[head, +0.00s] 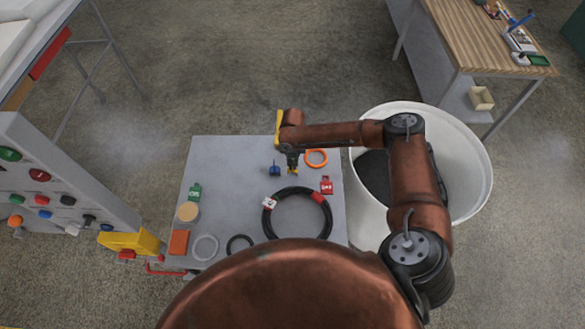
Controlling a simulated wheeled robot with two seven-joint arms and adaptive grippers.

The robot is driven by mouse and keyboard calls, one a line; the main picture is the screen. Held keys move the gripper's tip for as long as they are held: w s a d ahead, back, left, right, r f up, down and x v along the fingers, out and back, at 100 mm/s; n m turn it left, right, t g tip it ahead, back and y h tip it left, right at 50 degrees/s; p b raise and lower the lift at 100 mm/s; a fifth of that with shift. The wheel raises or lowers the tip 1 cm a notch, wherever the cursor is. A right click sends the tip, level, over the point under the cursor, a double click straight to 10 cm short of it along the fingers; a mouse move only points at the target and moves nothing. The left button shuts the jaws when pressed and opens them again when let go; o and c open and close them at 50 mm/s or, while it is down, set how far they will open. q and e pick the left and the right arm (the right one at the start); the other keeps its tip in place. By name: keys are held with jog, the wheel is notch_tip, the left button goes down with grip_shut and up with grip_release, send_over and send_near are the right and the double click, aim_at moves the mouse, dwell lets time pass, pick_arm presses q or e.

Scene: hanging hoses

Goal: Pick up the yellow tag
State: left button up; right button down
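My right gripper (292,160) points down over the far middle of the grey table top (225,160). A small yellow patch (292,171) shows at its fingertips and looks like part of the yellow tag, most of it hidden by the gripper. I cannot tell whether the fingers are open or closed on it, or whether it is lifted. A taller yellow piece (278,127) shows beside my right wrist; I cannot tell what it is. My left gripper is not in view.
Close by are an orange ring (316,151), a small blue part (275,170), a red tag (326,185) and a black hose coil (270,222). A green tag (195,190) and an orange block (179,242) lie left. A white drum (472,160) stands right.

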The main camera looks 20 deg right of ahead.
jog(key=shift+r, duration=0.45)
notch_tip(320, 180, up, 2)
jog(key=shift+w+r, duration=0.1)
jog(key=shift+r, duration=0.05)
jog(key=s+a+r, duration=0.8)
jog(key=s+r, duration=0.1)
jog(key=s, duration=0.2)
jog(key=shift+a+r+b, duration=0.3)
jog(key=shift+a+r, duration=0.1)
dwell(0.8)
